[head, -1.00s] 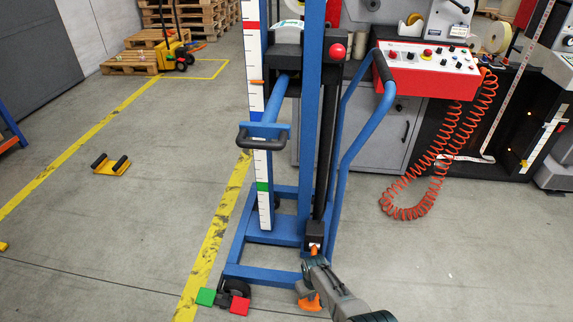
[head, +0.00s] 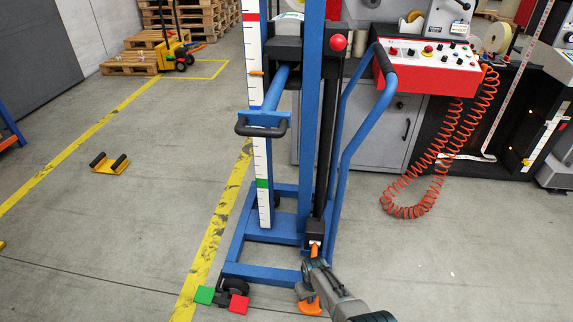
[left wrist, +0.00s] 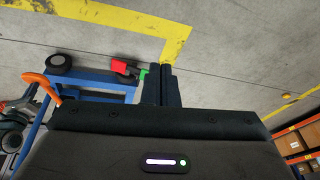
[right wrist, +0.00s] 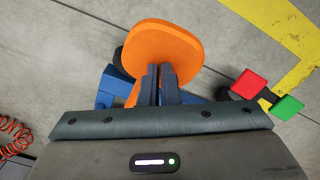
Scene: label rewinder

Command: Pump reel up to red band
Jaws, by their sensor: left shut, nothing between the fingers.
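The blue lifter's mast (head: 311,120) stands upright, with a white scale (head: 255,60) on its left. The scale has a red band (head: 251,17) near the top and a green band (head: 262,183) low down. The orange pointer (head: 256,74) on the carriage sits clearly below the red band. I cannot make out a reel on the blue carriage arm (head: 264,119). My right gripper (head: 313,296) is shut, at the orange pump pedal (head: 307,308); the right wrist view shows the pedal's round pad (right wrist: 165,52) behind its fingers. My left gripper (left wrist: 163,85) is shut and empty, above the floor.
A red control box (head: 430,68) with a coiled red hose (head: 393,205) is at the right. Green (head: 204,295) and red (head: 239,304) pads are at the lifter's front wheel. A yellow wheel chock (head: 109,164) lies on the open floor at left.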

